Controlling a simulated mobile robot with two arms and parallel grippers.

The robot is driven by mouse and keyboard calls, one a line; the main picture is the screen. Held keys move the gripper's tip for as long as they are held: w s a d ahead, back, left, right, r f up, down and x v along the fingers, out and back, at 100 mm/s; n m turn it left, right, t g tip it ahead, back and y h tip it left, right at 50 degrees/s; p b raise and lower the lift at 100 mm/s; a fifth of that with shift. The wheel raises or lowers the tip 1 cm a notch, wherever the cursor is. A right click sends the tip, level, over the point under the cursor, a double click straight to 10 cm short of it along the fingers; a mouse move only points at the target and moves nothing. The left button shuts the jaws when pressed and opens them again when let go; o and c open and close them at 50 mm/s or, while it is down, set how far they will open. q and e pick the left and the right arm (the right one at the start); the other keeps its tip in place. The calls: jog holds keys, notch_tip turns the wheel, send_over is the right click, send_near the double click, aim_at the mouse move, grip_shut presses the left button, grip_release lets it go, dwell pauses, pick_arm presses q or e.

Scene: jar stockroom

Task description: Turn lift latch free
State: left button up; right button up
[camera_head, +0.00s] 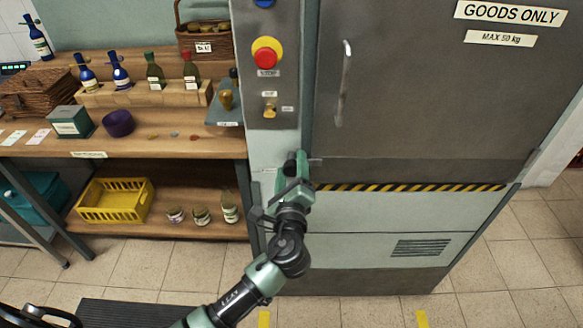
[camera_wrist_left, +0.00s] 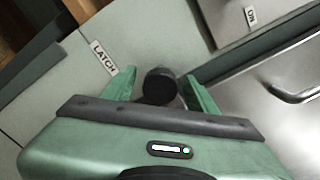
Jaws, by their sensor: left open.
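The lift latch (camera_wrist_left: 160,84) shows in the left wrist view as a dark round knob beside a white LATCH label (camera_wrist_left: 104,57). My left gripper (camera_wrist_left: 160,90) is open, with one green finger on each side of the knob. I cannot tell whether either finger touches it. In the head view my left gripper (camera_head: 295,170) is at the lower left corner of the grey lift door (camera_head: 420,90), below the control panel. There the latch cannot be told apart from the gripper. My right gripper is not in view.
The panel carries a red stop button (camera_head: 265,57) and a brass key switch (camera_head: 269,111). The lift door has a vertical handle (camera_head: 344,85) and a striped sill (camera_head: 420,187). A wooden bench (camera_head: 120,142) with bottles stands left. A yellow crate (camera_head: 114,203) is on its lower shelf.

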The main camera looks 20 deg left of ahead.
pick_arm(q)
jog(key=shift+f, duration=0.1)
grip_shut()
